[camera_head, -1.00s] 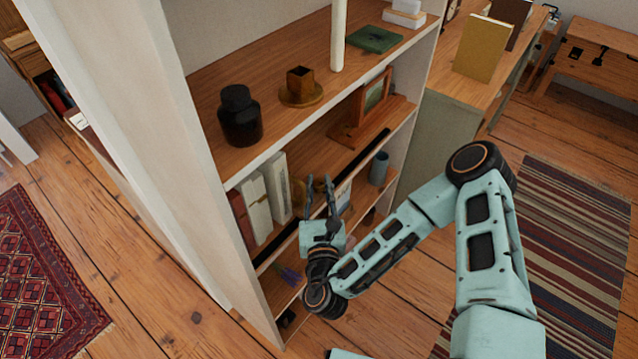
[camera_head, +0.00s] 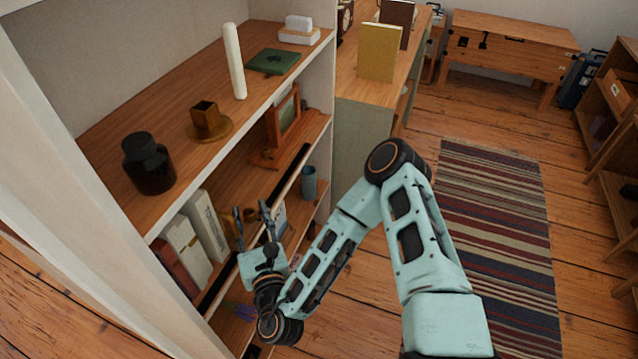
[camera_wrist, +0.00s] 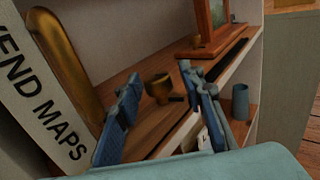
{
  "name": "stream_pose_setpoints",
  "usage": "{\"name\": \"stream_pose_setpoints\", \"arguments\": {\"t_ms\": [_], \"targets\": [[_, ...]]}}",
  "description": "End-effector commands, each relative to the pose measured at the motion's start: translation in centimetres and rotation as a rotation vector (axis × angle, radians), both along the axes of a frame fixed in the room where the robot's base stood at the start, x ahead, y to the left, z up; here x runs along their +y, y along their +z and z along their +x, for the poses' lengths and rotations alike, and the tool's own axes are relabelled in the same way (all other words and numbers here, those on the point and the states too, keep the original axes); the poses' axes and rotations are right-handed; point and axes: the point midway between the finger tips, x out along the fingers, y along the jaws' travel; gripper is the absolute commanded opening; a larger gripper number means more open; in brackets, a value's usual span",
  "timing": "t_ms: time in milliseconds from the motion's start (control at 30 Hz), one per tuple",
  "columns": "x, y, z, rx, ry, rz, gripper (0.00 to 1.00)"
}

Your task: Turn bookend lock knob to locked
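The bookend is a tall brass plate with a rounded top (camera_wrist: 68,70), beside a white book in the wrist view. A small brass knob (camera_wrist: 158,88) with a short dark lever shows on the shelf board to its right. My gripper (camera_wrist: 160,78) is open and empty. Its two blue fingers point into the shelf, one on either side of the knob in the picture, with no contact visible. In the head view my gripper (camera_head: 251,211) is at the middle shelf's front, right of the books, and largely hides the bookend and knob. I cannot tell the knob's lock position.
White books (camera_head: 205,225) stand left of my gripper. A grey-blue cup (camera_head: 308,182) and a wooden picture frame (camera_head: 285,115) are to the right. The upper shelf board (camera_head: 165,105) lies above my gripper and holds a black jar (camera_head: 148,165).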

Motion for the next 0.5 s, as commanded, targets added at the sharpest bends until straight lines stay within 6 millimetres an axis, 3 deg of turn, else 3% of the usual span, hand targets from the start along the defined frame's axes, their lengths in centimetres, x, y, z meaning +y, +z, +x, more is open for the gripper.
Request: {"name": "stream_pose_setpoints", "arguments": {"t_ms": [500], "targets": [[0.09, 0.08, 0.00, -0.008, 0.123, 0.005, 0.39]]}}
